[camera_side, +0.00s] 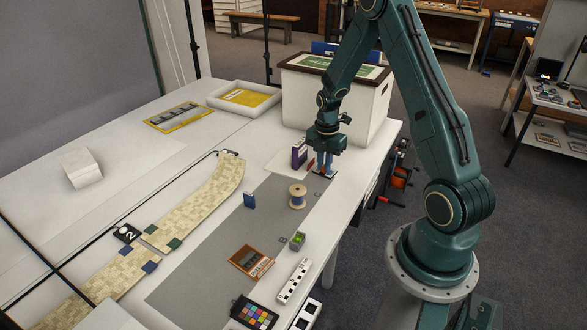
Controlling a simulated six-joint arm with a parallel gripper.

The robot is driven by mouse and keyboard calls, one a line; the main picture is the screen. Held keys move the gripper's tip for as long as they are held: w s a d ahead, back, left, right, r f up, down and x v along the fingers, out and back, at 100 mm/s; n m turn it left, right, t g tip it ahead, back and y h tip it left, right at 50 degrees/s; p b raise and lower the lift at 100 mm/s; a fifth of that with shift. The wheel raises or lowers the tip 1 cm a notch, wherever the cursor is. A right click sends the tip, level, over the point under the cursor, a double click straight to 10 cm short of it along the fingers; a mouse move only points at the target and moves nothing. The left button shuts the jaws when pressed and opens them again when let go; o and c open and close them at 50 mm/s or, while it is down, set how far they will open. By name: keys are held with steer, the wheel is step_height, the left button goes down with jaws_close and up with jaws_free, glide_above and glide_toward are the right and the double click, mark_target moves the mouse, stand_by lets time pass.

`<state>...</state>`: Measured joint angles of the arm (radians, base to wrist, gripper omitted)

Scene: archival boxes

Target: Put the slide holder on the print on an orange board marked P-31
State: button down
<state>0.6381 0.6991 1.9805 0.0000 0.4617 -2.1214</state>
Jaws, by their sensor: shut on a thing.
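My gripper (325,168) is at the far right end of the grey mat, pointing down and shut on a small blue and orange thing. It seems to be the slide holder, but the fingers hide most of it. It is low over the mat, and I cannot tell whether it touches. A print on an orange-brown board (250,262) lies flat on the mat, nearer the camera and to the left of my gripper. Its label is too small to read. Nothing stands on the board.
A purple box (299,153) stands just left of my gripper. A large white box (335,95) stands behind.

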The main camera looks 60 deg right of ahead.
steer(key=shift+a, duration=0.1)
steer(key=w+a+r+n, duration=0.2)
steer(key=w+a+r, duration=0.1)
steer(key=a, duration=0.5)
steer(key=w+a+r+n, duration=0.3)
steer(key=a+r, duration=0.1)
steer(key=a, duration=0.3)
steer(key=s+a+r+n, duration=0.1)
steer(key=a+r+n, duration=0.1)
steer(key=a, duration=0.7)
steer(key=s+a+r+n, duration=0.1)
steer(key=a+r+n, duration=0.2)
steer(key=a, duration=0.6)
steer(key=shift+s+a+r, duration=0.35)
steer(key=shift+r, duration=0.55)
steer(key=shift+f, duration=0.1)
glide_above(252, 263)
step_height(252, 263, down, 16)
steer(key=shift+f, duration=0.1)
steer(key=shift+f, duration=1.85)
steer(key=shift+f, duration=0.1)
